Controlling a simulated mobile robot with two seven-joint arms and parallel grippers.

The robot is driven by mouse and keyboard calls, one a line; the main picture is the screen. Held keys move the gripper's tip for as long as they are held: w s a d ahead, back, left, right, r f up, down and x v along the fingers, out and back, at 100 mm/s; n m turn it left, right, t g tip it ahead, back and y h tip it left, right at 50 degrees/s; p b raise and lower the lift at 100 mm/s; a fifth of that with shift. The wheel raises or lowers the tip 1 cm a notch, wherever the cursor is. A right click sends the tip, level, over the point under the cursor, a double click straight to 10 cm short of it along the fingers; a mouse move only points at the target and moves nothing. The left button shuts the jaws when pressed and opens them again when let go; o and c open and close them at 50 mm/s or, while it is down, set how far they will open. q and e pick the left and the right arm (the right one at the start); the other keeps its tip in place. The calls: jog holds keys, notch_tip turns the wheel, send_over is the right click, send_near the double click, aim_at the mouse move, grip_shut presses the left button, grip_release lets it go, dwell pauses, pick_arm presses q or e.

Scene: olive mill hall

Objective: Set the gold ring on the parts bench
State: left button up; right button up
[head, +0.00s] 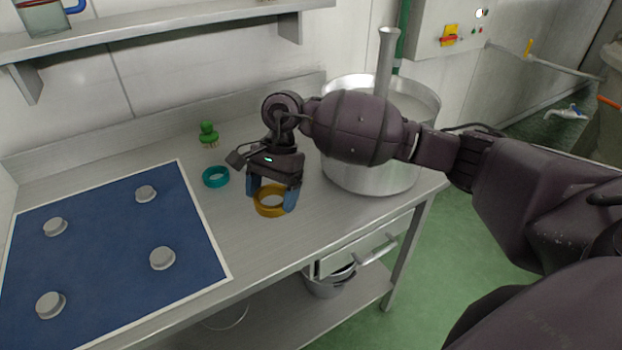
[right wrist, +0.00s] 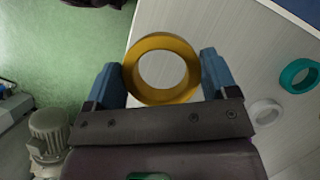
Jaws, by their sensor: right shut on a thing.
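The gold ring (head: 270,201) is held in my right gripper (head: 272,195), whose blue fingers close on its opposite sides. In the right wrist view the ring (right wrist: 161,69) sits between the two fingertips (right wrist: 163,75), its hole facing the camera. The ring is over the bare steel top of the bench (head: 250,240), right of the blue panel. I cannot tell whether it touches the bench top. My left gripper is not in view.
A teal ring (head: 216,177) and a green figure-like object (head: 208,134) stand left of the gripper. A blue panel (head: 110,240) carries several grey knobs. A large steel pot (head: 365,178) stands at right. Pale round things (right wrist: 265,112) show in the wrist view.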

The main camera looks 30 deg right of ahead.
aim_at(278, 185)
jog(key=w+a+r+m+t+b, duration=0.2)
jog(key=w+r+m+t+b, duration=0.35)
jog(key=m, duration=0.65)
jog(key=shift+g, duration=0.55)
jog(key=f, duration=0.3)
jog(key=f+b, duration=0.1)
jog(key=f, duration=0.3)
jog(key=f+b, duration=0.1)
jog(key=f, duration=0.3)
jog(key=shift+s+d, duration=0.25)
jog(key=shift+s, duration=0.1)
notch_tip(278, 185, down, 6)
jog(key=shift+f+b, duration=0.1)
jog(key=shift+b, duration=0.55)
jog(key=shift+f, duration=0.3)
jog(key=o, duration=0.9)
jog(key=shift+r, duration=0.2)
jog(key=p+v, duration=0.2)
jog(key=v, duration=0.8)
jog(key=shift+s+d+r, duration=0.15)
jog(key=shift+r, duration=0.2)
jog(key=shift+s+d+r, duration=0.1)
jog(key=shift+d+r, duration=0.1)
jog(key=shift+r, duration=0.25)
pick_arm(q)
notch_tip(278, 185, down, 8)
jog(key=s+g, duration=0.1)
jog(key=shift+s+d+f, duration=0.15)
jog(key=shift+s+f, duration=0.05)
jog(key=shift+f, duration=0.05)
